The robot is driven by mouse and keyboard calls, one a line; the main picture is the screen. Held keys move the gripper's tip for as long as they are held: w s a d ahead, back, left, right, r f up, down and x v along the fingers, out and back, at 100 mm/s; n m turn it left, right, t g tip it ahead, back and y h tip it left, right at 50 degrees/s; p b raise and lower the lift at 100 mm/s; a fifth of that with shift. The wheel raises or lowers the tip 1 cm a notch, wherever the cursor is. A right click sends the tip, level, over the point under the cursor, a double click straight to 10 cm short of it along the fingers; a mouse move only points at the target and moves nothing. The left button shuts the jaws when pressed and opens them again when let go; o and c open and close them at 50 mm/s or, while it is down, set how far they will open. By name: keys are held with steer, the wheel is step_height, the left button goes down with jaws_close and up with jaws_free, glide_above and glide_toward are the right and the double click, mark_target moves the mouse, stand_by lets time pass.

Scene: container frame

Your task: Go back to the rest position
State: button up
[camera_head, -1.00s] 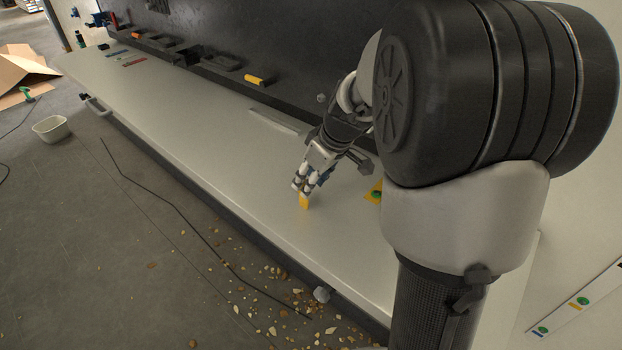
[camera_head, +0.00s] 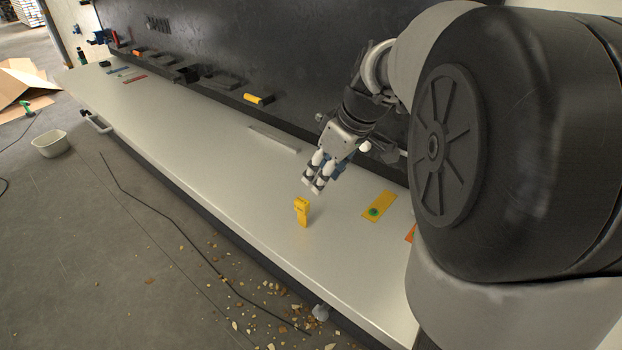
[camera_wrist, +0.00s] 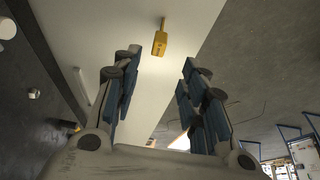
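My gripper (camera_head: 316,181) is above the light workbench (camera_head: 215,145), up and slightly right of a small yellow block-like object (camera_head: 301,211). The yellow object stands upright on the bench near its front edge, apart from the gripper. In the wrist view the two blue-padded fingers (camera_wrist: 156,88) are spread wide with nothing between them. The yellow object (camera_wrist: 160,43) shows beyond the fingertips there.
A yellow card with a green dot (camera_head: 379,206) lies right of the yellow object. A grey bar (camera_head: 274,139) lies at the bench's back. A shelf edge with a yellow item (camera_head: 258,99) runs behind.

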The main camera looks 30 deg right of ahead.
steer(key=shift+s+d+r, duration=0.1)
steer(key=shift+s+r, duration=0.15)
steer(key=shift+r, duration=0.4)
steer(key=s+a+f+m+b, duration=0.2)
steer(key=s+a+f+b, duration=0.3)
steer(key=s+a, duration=0.3)
steer(key=s+a+f+m+h+b, duration=0.1)
steer(key=s+a+f+m+b, duration=0.1)
steer(key=s+a+f+b, duration=0.3)
steer(key=s+a+f, duration=0.3)
steer(key=s, duration=0.3)
steer(key=shift+s+a+f+h+b, duration=0.2)
steer(key=shift+s+a+h+b, duration=0.1)
steer(key=shift+s+b, duration=0.1)
steer(key=shift+d, duration=0.1)
steer(key=shift+c, duration=0.8)
